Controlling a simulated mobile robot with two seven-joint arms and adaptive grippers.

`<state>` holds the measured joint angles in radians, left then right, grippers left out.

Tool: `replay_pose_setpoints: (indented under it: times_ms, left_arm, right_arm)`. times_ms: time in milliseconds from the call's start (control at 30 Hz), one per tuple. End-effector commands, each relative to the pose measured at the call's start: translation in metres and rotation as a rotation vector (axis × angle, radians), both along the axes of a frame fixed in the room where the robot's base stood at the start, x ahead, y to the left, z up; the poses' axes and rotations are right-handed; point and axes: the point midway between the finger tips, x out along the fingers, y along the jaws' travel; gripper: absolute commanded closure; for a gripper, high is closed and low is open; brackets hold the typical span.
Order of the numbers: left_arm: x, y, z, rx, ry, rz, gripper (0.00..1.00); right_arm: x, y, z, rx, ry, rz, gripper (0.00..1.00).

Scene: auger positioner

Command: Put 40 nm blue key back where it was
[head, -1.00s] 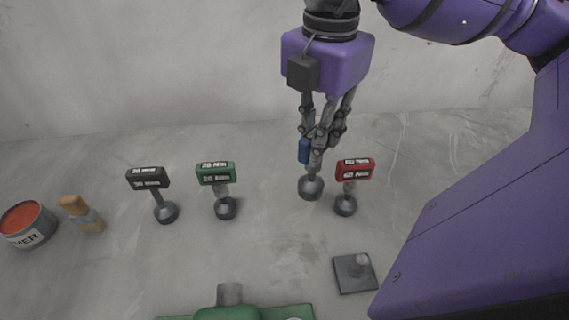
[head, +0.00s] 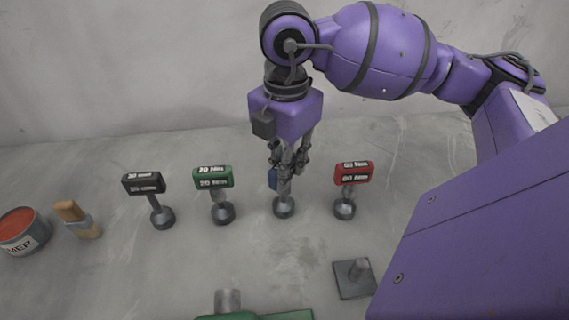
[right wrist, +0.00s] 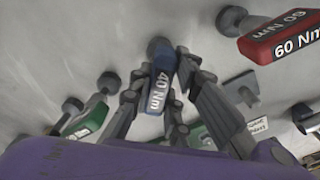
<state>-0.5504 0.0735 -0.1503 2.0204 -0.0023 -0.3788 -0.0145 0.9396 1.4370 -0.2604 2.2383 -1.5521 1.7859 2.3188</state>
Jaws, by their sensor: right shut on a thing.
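The blue 40 Nm key (right wrist: 159,88) is between the fingers of my right gripper (right wrist: 165,95) in the right wrist view, its label readable. In the head view my right gripper (head: 289,160) is shut on the key's blue head (head: 272,179), which is mostly hidden by the fingers. The key's round grey foot (head: 284,208) is down at the table, between the green and red keys; I cannot tell whether it touches the surface. The key looks upright. My left gripper is not in view.
A brush (head: 77,219) and tin (head: 22,232) are far left. A grey plate with a peg (head: 354,278) lies front right.

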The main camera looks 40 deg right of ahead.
Motion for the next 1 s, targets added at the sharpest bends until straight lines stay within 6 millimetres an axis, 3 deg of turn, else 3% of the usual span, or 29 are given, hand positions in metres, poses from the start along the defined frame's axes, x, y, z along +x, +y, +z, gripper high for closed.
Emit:
replay_pose_setpoints:
  times_ms: [233,267,400,767,1000]
  left_arm:
    - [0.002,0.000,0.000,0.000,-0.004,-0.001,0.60]
    - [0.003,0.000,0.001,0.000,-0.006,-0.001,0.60]
    - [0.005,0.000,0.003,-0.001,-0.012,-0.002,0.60]
    - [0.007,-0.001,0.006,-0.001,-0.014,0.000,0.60]
    - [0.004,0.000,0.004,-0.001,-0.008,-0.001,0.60]
  right_arm:
    - [0.000,0.000,-0.002,-0.001,-0.001,0.000,1.00]
    - [0.000,0.000,-0.003,-0.001,0.000,0.000,0.81]
    - [0.000,0.000,-0.002,-0.001,0.000,0.000,0.64]
    - [0.000,0.000,0.004,0.000,-0.003,0.000,0.64]
    - [0.001,0.000,0.044,-0.001,-0.008,-0.001,0.64]
